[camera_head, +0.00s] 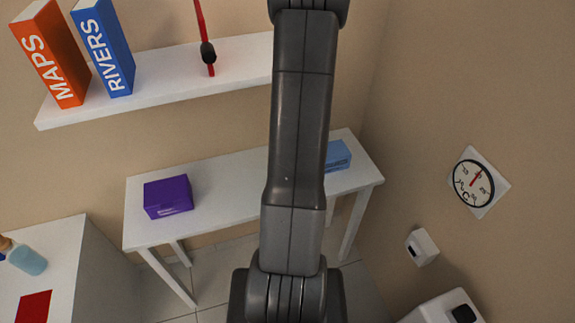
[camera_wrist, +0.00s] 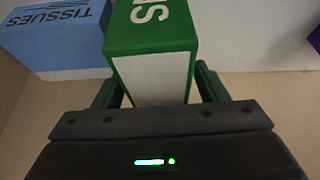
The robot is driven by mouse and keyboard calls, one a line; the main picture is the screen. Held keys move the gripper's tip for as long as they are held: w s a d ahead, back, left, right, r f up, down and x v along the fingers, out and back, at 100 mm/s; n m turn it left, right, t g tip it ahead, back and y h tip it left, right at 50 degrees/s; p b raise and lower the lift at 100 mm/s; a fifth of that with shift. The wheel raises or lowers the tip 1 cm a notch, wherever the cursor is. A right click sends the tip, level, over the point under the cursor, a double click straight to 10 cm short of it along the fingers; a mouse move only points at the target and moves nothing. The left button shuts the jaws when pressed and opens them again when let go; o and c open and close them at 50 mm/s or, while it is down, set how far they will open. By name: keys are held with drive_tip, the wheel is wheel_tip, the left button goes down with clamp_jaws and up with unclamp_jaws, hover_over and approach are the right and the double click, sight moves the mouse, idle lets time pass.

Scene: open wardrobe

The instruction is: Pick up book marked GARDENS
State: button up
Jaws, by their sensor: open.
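In the wrist view, a green book (camera_wrist: 150,32) with a white page side stands between the two fingers of my gripper (camera_wrist: 157,85). Only the last letter or so of its white lettering shows, ending in S; the rest is cut off, so the full title cannot be read. The fingers are open, one on each side of the book; I cannot tell whether they touch it. In the head view, my arm hides both the book and my gripper.
A blue tissue box (camera_wrist: 60,38) stands close left of the book in the wrist view; it shows at the right of the white table (camera_head: 225,170) in the head view. A purple box (camera_head: 168,197) stands at the left. MAPS (camera_head: 55,55) and RIVERS (camera_head: 105,50) books stand on a shelf above.

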drive_tip(key=shift+f, duration=0.25)
idle(0.4)
clamp_jaws()
